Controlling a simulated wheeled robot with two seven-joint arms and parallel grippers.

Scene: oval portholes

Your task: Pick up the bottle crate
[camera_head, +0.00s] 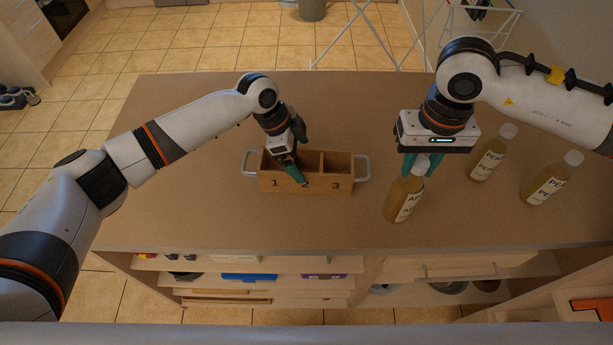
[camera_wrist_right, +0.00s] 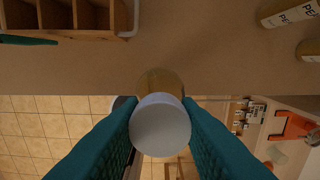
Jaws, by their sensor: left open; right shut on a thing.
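The bottle crate (camera_head: 343,183) is a small wooden box with numbered compartments and a pale handle at each end. It stands upright on the table, and its visible compartments look empty. It also shows at the top left of the right wrist view (camera_wrist_right: 92,34). My left gripper (camera_head: 298,178) is open at the crate's middle, hiding part of its front; I cannot tell whether it touches. My right gripper (camera_head: 421,164) is shut on the white-capped neck of a yellowish bottle (camera_head: 403,203), right of the crate. The cap shows between the fingers in the wrist view (camera_wrist_right: 160,124).
Two more bottles, one at the back (camera_head: 489,157) and one further right (camera_head: 548,183), stand on the table (camera_head: 220,215). The table is clear left of the crate. Open shelves lie under its front edge. A white rack (camera_head: 372,30) stands behind it.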

